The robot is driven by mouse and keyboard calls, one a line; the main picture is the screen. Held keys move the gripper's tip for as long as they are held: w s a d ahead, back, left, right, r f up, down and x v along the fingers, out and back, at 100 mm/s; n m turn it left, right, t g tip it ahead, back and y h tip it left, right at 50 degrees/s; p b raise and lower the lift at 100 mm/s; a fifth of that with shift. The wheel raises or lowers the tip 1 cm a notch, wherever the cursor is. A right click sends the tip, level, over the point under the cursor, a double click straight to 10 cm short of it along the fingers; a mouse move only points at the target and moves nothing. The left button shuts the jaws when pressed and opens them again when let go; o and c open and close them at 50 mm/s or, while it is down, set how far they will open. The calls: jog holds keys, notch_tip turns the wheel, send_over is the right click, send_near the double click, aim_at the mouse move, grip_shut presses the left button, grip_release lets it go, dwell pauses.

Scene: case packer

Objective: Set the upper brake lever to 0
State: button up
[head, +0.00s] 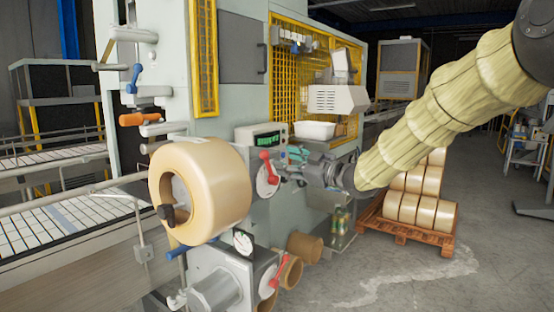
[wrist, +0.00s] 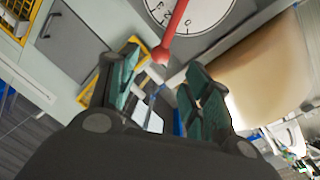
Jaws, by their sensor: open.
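The upper brake lever (head: 266,162) is red and sits on a round white dial on the machine's side, right of the big tape roll. In the wrist view the red lever (wrist: 176,32) runs from the numbered dial (wrist: 205,12) down to its ball knob, which shows just beyond the gap between my fingertips. My gripper (head: 284,168) is open beside the lever, with teal finger pads; it also shows in the wrist view (wrist: 162,72). I see no finger closed on the lever. The dial's numbers are too small or cut off to read the setting.
A tan tape roll (head: 222,190) stands close left of the lever. A second red lever (head: 270,276) is below. A green display box (head: 262,138) and a white tray (head: 315,130) are above.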

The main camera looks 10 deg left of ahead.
jog(key=shift+v, duration=2)
jog(key=shift+a, duration=0.1)
jog(key=shift+c, duration=0.2)
